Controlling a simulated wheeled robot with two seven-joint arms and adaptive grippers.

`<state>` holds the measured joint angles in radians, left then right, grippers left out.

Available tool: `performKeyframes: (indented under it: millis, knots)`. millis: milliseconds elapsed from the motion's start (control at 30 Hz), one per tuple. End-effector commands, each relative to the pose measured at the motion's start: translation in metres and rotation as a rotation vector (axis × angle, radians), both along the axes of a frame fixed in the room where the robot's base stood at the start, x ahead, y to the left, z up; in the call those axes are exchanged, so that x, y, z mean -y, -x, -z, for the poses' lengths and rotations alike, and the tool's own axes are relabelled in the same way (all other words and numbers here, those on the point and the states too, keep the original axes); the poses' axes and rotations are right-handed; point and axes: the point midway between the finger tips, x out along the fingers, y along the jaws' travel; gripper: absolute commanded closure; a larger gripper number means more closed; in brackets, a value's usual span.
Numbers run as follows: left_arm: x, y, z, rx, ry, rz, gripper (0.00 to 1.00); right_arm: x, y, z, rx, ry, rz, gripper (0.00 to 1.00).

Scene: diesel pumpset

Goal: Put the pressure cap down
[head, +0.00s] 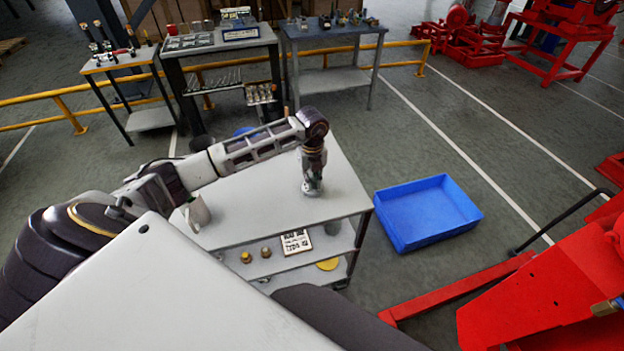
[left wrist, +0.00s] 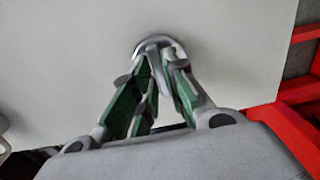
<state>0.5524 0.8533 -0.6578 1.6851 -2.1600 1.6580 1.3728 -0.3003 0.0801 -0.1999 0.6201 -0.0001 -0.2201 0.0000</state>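The pressure cap (left wrist: 160,44) is a round, silvery metal piece with a raised grip, seen in the left wrist view against the pale top of a cart. My left gripper (left wrist: 163,66) points down at it, its green-padded fingers closed together on the raised part. In the head view my left gripper (head: 312,188) is low over the right part of the cart top (head: 265,205). The cap is at or just above the surface; I cannot tell if it touches. My right gripper is not in view.
A pale jug (head: 197,213) stands at the cart's left edge. The lower shelf holds brass-coloured parts (head: 246,257) and a printed card (head: 296,242). A blue bin (head: 428,213) lies on the floor to the right, near red machinery (head: 560,300). The cart top around the gripper is clear.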

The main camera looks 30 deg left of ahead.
Motion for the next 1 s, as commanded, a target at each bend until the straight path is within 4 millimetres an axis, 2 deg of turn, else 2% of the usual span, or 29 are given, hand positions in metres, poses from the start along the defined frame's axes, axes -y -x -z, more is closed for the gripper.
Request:
performKeyframes:
  millis: [33,100,600,767,1000]
  knots:
    - [0.0,0.0,0.0,0.0,0.0,0.0,0.76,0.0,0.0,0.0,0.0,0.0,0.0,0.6]
    - [0.0,0.0,0.0,0.0,0.0,0.0,0.68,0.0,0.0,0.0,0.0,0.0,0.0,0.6]
    - [0.0,0.0,-0.004,0.001,0.001,0.0,0.68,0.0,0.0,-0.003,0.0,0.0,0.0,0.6]
    - [0.0,-0.001,-0.018,0.002,0.001,0.0,0.68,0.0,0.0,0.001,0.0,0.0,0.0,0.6]
    - [-0.001,-0.001,-0.051,0.003,-0.001,0.0,0.68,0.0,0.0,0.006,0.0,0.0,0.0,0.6]
